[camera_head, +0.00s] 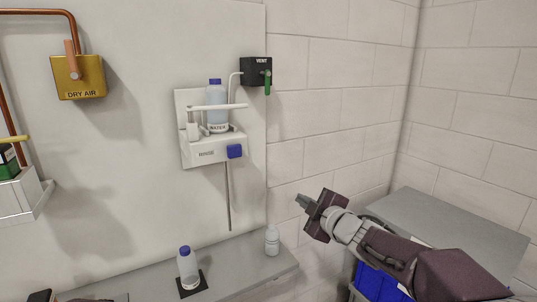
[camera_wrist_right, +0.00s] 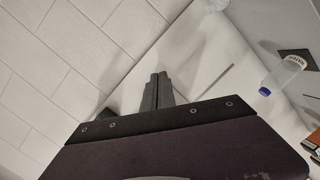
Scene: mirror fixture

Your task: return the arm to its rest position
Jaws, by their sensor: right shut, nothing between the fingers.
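My right gripper (camera_head: 302,201) is at the right of the head view, its arm coming in from the lower right. Its fingers are together and hold nothing. It is in the air, clear of the wall and to the right of the bench end. In the right wrist view the gripper (camera_wrist_right: 157,80) shows two grey fingers side by side. My left gripper is not in view.
A wall holder (camera_head: 205,150) carries a water bottle (camera_head: 216,105). VENT (camera_head: 256,72) and DRY AIR (camera_head: 78,77) boxes hang above. A grey surface (camera_head: 460,228) lies right.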

